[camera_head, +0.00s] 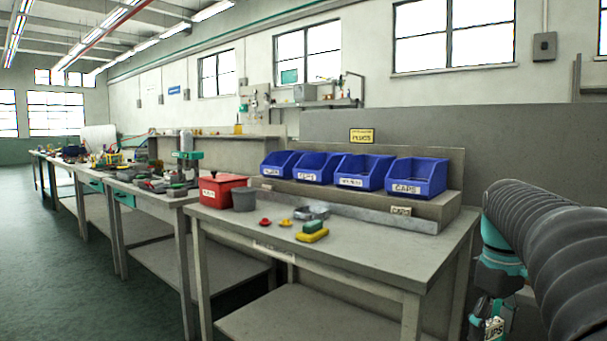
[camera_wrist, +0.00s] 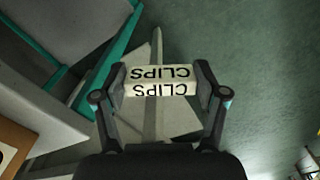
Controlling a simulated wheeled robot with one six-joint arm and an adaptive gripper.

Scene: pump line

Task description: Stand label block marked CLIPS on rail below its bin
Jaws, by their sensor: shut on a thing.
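My gripper (camera_wrist: 161,98) is shut on a cream label block (camera_wrist: 160,74) marked CLIPS, whose lettering appears upside down in the wrist view. In the head view my gripper (camera_head: 492,322) hangs at the lower right, off the bench's right end, with the block (camera_head: 495,328) partly visible. Several blue bins (camera_head: 413,177) stand in a row on a raised shelf. The rightmost bin reads CAPS; the other bin labels are too small to read surely. The grey rail (camera_head: 345,208) runs below the bins. A block marked CAPS (camera_head: 401,211) stands at its right part.
The grey bench (camera_head: 370,252) has clear room at its front and right. A yellow sign (camera_head: 361,136) stands behind the bins.

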